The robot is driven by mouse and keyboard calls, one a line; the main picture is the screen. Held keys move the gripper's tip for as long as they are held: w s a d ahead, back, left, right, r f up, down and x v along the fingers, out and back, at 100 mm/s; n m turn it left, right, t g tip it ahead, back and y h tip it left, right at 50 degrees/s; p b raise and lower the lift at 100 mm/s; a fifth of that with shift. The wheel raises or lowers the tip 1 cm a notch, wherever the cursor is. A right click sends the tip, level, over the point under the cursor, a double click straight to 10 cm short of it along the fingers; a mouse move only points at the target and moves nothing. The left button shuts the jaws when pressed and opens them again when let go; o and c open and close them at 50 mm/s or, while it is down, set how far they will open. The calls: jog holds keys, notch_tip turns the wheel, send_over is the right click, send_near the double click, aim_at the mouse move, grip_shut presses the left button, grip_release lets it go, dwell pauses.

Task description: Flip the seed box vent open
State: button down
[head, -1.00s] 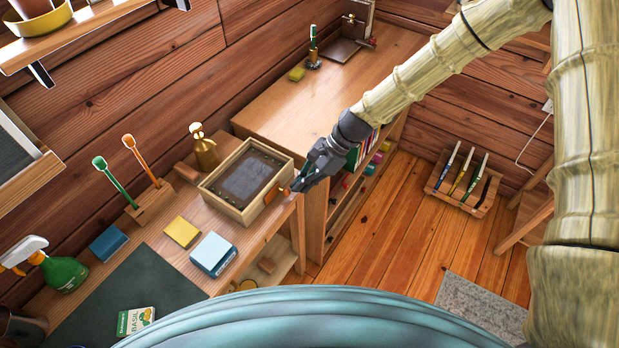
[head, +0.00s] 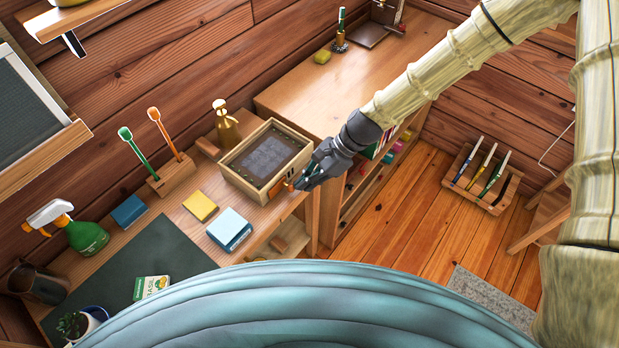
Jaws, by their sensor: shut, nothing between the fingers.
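The seed box (head: 236,178) is a wooden frame box with a dark inner panel, standing on the bench near its right end. A small orange-brown part, which looks like the vent flap (head: 277,187), shows on its right-front side. My gripper (head: 296,186) is at that side of the box, right beside the orange part. Its fingers are shut with nothing between them. I cannot tell whether the fingertips touch the vent, and the gripper partly hides that corner of the box.
A brass bottle (head: 226,128) stands behind the box. A yellow pad (head: 200,206) and a light blue box (head: 229,230) lie to its left. A wooden holder (head: 171,177) carries two tall sticks. A higher cabinet (head: 330,85) stands to the right. A spray bottle (head: 88,236) is far left.

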jog(key=w+d+f+v, duration=0.1)
jog(key=v, duration=1.2)
jog(key=shift+d+f+b, duration=0.3)
jog(key=shift+d+b, duration=0.1)
jog(key=s+d+f+n+h, duration=0.35)
jog(key=s+f, duration=0.35)
jog(key=f, duration=0.5)
jog(key=s+d+f+n+t+h, duration=0.1)
jog(key=s+d+f+n, duration=0.4)
jog(key=s, duration=0.5)
jog(key=s+d+f+n+t+h, duration=0.1)
jog(key=s+d+f+n+h, duration=0.2)
jog(key=s, duration=0.8)
jog(key=shift+s+d+f+n+t, duration=0.3)
jog(key=shift+d+f+n, duration=0.65)
jog(key=shift+d+f, duration=1.65)
